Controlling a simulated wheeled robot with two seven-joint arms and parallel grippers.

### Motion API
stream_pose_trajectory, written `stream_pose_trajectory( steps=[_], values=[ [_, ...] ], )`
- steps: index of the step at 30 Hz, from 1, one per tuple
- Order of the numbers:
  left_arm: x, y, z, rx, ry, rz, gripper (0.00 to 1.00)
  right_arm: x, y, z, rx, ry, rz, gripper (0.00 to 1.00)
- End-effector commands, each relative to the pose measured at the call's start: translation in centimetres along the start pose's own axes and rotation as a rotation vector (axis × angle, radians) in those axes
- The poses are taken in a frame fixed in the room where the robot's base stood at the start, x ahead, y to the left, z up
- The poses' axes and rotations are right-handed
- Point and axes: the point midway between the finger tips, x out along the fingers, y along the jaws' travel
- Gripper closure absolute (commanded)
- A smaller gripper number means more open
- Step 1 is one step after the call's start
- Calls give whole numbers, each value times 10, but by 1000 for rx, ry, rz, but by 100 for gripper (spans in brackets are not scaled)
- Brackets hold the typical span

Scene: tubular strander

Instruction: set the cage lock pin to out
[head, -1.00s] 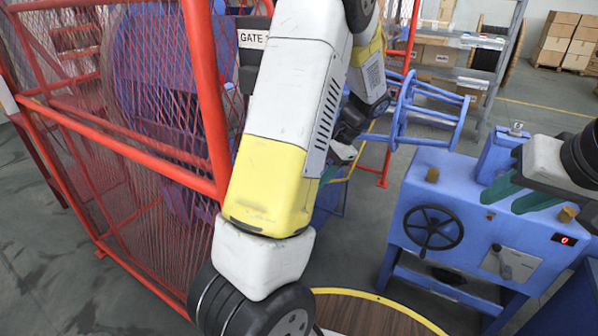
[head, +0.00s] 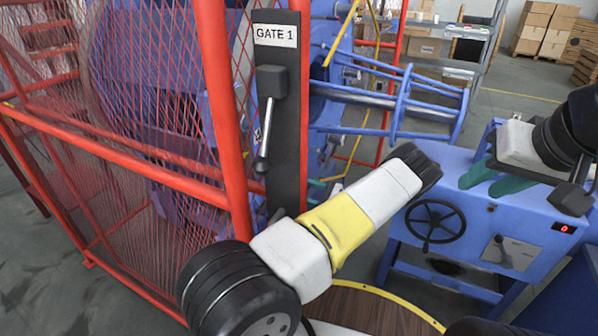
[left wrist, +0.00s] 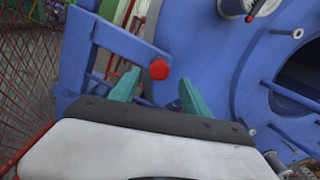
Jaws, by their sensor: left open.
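In the left wrist view a red round-headed knob (left wrist: 159,69), which looks like the cage lock pin, stands out by a blue bracket (left wrist: 125,42). My left gripper (left wrist: 159,93) is open, with its two green fingers spread on either side below the knob; I cannot see any contact. The pin's shaft is mostly hidden behind its head, so how far out it sits cannot be told. In the head view the left gripper is hidden beyond my forearm and the gate post. My right gripper (head: 493,179) is open and empty above the blue control cabinet.
The red mesh guard (head: 110,145) stands at left, with a GATE 1 post (head: 288,100) and its lever (head: 267,130). The blue cabinet (head: 470,225) at right carries a black handwheel (head: 433,221). A large blue drum plate (left wrist: 215,60) fills the right of the left wrist view.

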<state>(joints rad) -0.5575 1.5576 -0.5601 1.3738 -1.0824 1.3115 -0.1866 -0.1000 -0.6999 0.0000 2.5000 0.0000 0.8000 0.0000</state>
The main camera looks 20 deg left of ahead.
Motion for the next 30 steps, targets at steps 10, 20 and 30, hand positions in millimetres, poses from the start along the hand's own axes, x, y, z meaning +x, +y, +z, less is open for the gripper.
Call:
stream_pose_trajectory(
  steps=[10,20,30],
  values=[
    [54,1,0,0,0,5,45,0,0,0,0,0,0,64],
    [74,1,0,-1,1,3,45,0,0,0,0,0,0,64],
    [74,1,0,-1,1,3,78,0,0,0,0,0,0,64]
  ],
)
